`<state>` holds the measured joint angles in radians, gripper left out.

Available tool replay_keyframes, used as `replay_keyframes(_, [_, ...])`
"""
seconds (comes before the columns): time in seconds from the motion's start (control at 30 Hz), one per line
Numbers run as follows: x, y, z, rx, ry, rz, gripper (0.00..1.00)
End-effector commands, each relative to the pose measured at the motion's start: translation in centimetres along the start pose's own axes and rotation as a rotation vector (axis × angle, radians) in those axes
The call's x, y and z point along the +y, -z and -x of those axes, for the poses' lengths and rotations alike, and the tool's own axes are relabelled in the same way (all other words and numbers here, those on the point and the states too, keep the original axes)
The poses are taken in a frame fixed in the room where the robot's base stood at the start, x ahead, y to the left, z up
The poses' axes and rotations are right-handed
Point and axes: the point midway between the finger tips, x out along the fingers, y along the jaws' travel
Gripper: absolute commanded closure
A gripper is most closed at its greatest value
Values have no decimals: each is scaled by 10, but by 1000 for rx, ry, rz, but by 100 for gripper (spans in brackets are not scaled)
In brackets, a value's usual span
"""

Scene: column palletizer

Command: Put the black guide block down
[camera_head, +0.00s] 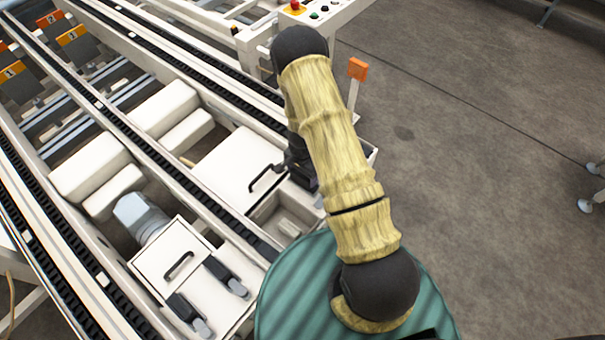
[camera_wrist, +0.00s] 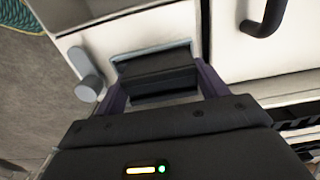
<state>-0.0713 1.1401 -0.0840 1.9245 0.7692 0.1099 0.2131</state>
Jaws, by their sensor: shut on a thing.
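The black guide block (camera_wrist: 158,70) sits between the two dark fingers of my gripper (camera_wrist: 163,88) in the wrist view. The fingers are shut on its sides. The block is at a recess with a pale grey rim (camera_wrist: 124,57) in a white surface; I cannot tell whether it touches the bottom. In the head view my gripper (camera_head: 299,166) is beside the white panel, mostly hidden behind my arm, and the held block cannot be made out.
A black handle (camera_head: 265,178) stands on the white panel (camera_head: 236,165), left of my gripper. An open compartment (camera_head: 282,216) lies below it. A grey knob (camera_wrist: 89,88) is left of the block. Conveyor rails run along the left; an orange flag (camera_head: 357,69) stands behind.

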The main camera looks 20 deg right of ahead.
Motion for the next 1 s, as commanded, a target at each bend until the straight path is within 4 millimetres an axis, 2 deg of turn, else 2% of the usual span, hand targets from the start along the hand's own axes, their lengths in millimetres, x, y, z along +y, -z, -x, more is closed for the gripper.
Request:
replay_keyframes(0.33, [0, 0, -3, 1, 1, 0, 52])
replay_keyframes(0.37, [0, 0, -3, 1, 1, 0, 26])
replay_keyframes(0.47, [0, 0, -2, 1, 1, 0, 6])
replay_keyframes(0.77, [0, 0, -1, 1, 1, 0, 6])
replay_keyframes(0.87, [0, 0, 4, 1, 1, 1, 6])
replay_keyframes(1.0, [-1, 0, 20, 2, 3, 2, 6])
